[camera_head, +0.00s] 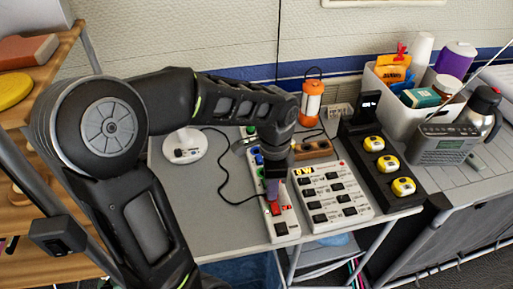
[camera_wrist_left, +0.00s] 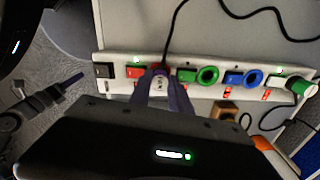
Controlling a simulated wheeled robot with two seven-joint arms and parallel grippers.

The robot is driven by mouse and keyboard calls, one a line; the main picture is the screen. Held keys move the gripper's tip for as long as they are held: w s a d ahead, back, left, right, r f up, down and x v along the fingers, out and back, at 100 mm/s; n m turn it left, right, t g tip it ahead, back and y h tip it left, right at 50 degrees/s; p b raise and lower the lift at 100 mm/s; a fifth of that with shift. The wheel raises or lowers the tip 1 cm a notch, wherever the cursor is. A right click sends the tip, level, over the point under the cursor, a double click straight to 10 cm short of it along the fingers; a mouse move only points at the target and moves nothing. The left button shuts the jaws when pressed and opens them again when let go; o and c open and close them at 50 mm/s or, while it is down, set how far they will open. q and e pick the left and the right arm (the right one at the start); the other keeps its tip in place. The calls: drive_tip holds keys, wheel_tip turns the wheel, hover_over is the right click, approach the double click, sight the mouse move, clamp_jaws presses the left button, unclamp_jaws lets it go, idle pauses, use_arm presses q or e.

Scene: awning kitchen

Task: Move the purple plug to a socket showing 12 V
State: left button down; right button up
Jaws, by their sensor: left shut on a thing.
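My left gripper (camera_head: 272,185) reaches down onto a white power strip (camera_head: 284,213) on the grey table. Its dark purplish fingers (camera_wrist_left: 165,90) are shut on a plug between them. Small red displays are too small to read.
A second white strip (camera_head: 345,210) with several dark switches and a yellow display stands to the right. A black block (camera_head: 395,202) with yellow dials, a radio (camera_head: 443,150) and an orange lamp (camera_head: 312,98) stand nearby. A jointed part (camera_wrist_left: 45,105) may be my right gripper.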

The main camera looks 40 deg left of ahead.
use_arm(q)
drive_tip(key=shift+f, duration=0.15)
drive_tip(key=c, duration=1.1)
unclamp_jaws()
drive_tip(key=shift+o, duration=0.4)
drive_tip(key=shift+o, duration=0.7)
drive_tip(key=shift+r+p, duration=2.9)
drive_tip(key=shift+r, duration=0.65)
